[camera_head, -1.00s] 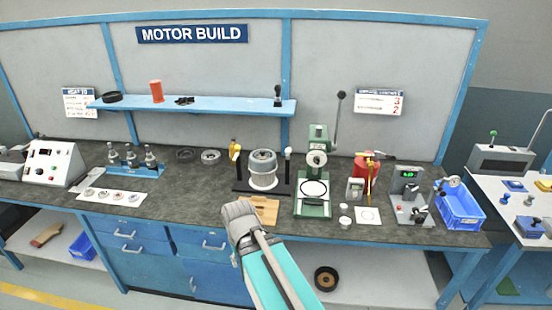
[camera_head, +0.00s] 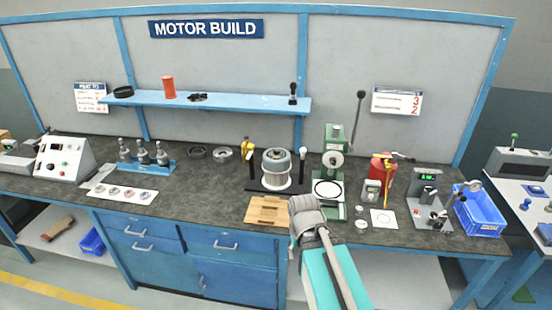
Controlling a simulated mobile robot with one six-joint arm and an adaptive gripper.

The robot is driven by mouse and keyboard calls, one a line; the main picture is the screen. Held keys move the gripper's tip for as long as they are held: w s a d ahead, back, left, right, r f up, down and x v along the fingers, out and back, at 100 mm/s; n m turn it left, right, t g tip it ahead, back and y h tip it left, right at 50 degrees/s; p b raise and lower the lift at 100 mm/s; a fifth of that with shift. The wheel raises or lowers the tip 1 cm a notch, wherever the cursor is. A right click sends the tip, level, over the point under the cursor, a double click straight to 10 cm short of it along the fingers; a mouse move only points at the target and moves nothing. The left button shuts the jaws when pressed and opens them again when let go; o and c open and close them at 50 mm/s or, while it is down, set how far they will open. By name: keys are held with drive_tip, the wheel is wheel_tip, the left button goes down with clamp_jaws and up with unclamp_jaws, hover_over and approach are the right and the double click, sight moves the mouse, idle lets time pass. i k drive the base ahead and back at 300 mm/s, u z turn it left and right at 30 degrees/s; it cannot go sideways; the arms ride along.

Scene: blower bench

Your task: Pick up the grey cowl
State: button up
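No part is clearly marked as the grey cowl. A grey, rounded, drum-like part (camera_head: 276,169) with a pale lower body stands upright in a black fixture (camera_head: 254,186) at the middle of the bench. A flat grey ring (camera_head: 223,154) lies on the bench left of it, beside a darker ring (camera_head: 197,152). Which of these is the cowl I cannot tell. My arm rises from the bottom, and its grey end stands in front of the bench edge, right of a wooden board. I cannot make out gripper fingers there.
The wooden board (camera_head: 268,210) lies at the bench's front edge. A blue shelf (camera_head: 235,103) runs above. Dark bench top is free left of the board.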

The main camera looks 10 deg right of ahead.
sight(277, 167)
drive_tip(key=z, duration=0.1)
drive_tip(key=i, duration=1)
drive_tip(key=u, duration=0.05)
